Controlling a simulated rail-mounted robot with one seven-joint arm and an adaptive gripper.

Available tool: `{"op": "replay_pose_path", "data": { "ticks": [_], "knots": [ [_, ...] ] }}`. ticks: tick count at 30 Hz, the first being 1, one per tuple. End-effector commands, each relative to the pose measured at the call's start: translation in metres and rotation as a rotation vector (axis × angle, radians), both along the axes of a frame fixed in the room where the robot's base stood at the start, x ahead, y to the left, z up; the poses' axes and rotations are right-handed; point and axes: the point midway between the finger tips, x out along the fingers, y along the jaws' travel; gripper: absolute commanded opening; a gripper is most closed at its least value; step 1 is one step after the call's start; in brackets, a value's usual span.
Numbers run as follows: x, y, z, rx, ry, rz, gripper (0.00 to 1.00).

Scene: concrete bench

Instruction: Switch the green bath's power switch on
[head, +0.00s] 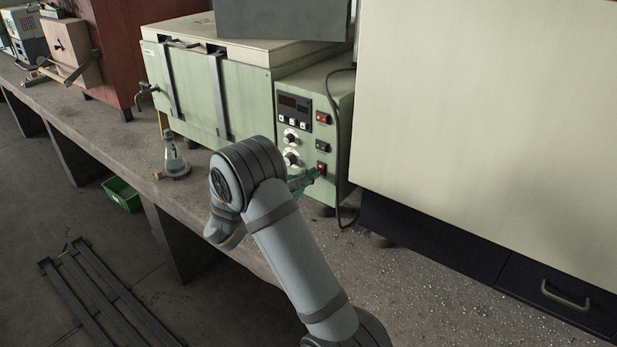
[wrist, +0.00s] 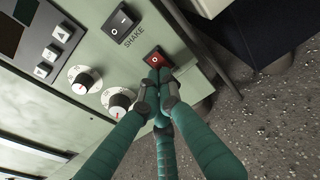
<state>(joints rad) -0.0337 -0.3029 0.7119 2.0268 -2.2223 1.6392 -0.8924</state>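The green bath (head: 245,105) stands on the bench with its control panel facing me. The panel has an upper red switch (head: 322,117), a black switch (head: 322,146) and a lower red switch (head: 321,168). In the wrist view the black switch (wrist: 122,22) is labelled SHAKE, and the lower red switch (wrist: 155,59) is beside it. I cannot read which switch is power. My gripper (wrist: 160,75) has its teal fingers drawn together, with tips at the lower red switch's near edge. They seem to touch it or nearly so. In the head view my gripper (head: 312,177) is partly hidden by my arm.
A black cable (head: 335,120) hangs at the panel's right, beside a large cream cabinet (head: 480,110). A glass flask (head: 174,160) stands on the bench (head: 95,128) at left.

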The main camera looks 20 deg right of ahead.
Motion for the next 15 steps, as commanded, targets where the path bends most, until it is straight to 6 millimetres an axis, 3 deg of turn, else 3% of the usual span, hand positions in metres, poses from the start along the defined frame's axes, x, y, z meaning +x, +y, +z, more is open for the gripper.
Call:
{"op": "replay_pose_path", "data": {
  "ticks": [3, 15],
  "knots": [
    [0.005, -0.0093, -0.0076, -0.001, 0.001, -0.002, 0.0],
    [0.0039, -0.0116, -0.009, 0.0, 0.002, -0.007, 0.0]
  ]
}}
